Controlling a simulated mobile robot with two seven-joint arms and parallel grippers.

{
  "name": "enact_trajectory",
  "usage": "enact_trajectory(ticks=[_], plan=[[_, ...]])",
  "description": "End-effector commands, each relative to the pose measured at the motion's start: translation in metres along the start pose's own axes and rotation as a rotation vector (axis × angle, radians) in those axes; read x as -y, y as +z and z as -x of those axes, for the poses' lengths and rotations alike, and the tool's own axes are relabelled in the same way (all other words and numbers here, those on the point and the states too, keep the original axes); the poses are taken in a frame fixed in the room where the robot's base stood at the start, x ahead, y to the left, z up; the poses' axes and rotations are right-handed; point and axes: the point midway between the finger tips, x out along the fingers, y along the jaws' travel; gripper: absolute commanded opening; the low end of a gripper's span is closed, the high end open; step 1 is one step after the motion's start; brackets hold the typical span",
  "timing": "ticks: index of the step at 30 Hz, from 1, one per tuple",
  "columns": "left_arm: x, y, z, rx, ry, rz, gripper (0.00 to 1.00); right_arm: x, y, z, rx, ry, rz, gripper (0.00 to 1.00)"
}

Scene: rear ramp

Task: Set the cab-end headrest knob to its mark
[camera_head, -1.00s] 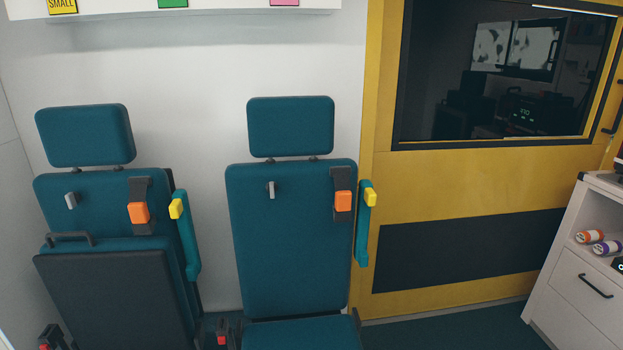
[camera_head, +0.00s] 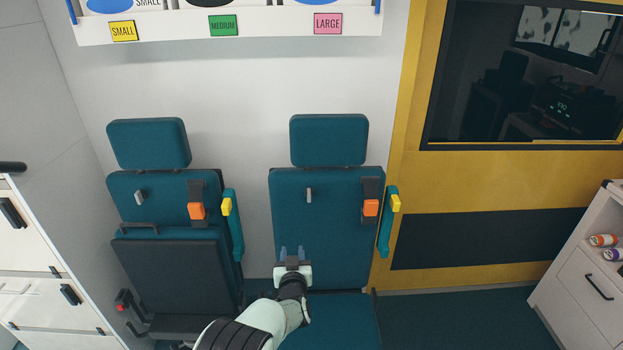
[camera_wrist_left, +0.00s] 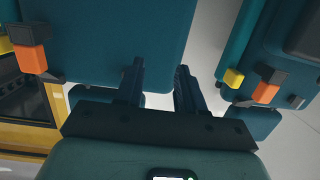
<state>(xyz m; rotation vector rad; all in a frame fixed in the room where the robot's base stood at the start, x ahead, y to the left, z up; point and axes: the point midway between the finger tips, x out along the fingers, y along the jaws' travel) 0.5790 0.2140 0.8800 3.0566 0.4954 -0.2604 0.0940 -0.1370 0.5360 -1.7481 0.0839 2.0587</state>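Two teal seats stand against the wall, each with a headrest: the left headrest (camera_head: 149,144) and the right headrest (camera_head: 329,140). A small grey knob shows on each backrest, the left knob (camera_head: 140,196) and the right knob (camera_head: 309,195). The pictures do not settle which seat is cab-end; the right one is beside the yellow partition. No setting mark can be made out. My left gripper (camera_head: 292,254) is open and empty in front of the right backrest, below its knob in the picture. Its parted fingers show in the left wrist view (camera_wrist_left: 159,88). My right gripper is not in view.
Orange buckles (camera_head: 371,208) and yellow-tipped teal armrests (camera_head: 386,222) flank the backrests. A shelf with size labels (camera_head: 223,25) hangs above. The yellow partition (camera_head: 480,180) and a white cabinet (camera_head: 578,275) are at right; white drawers (camera_head: 38,260) are at left.

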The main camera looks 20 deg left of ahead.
Motion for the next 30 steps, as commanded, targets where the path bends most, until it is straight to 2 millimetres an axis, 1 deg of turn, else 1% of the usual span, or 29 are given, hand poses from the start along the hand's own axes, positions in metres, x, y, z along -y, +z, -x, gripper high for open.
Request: enact_trajectory(ticks=[1,3,6,10,13,20,24,30], plan=[[-0.019,-0.041,0.004,-0.059,0.017,-0.004,0.38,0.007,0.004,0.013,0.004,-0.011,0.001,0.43],[-0.035,-0.071,0.008,-0.115,0.028,-0.008,0.38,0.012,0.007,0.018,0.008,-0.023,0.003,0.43],[-0.047,-0.096,0.012,-0.161,0.034,-0.010,0.38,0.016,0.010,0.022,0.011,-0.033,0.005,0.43],[-0.051,-0.103,0.008,-0.176,0.034,-0.013,0.38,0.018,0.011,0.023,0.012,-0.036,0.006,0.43],[-0.051,-0.104,-0.003,-0.175,0.034,-0.014,0.38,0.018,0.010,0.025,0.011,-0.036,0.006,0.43],[-0.052,-0.111,-0.041,-0.175,0.035,-0.015,0.38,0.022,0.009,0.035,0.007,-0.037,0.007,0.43],[-0.053,-0.115,-0.063,-0.174,0.035,-0.014,0.38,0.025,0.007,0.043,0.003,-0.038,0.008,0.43],[-0.054,-0.120,-0.091,-0.174,0.035,-0.013,0.38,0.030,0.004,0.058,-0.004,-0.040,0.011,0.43]])
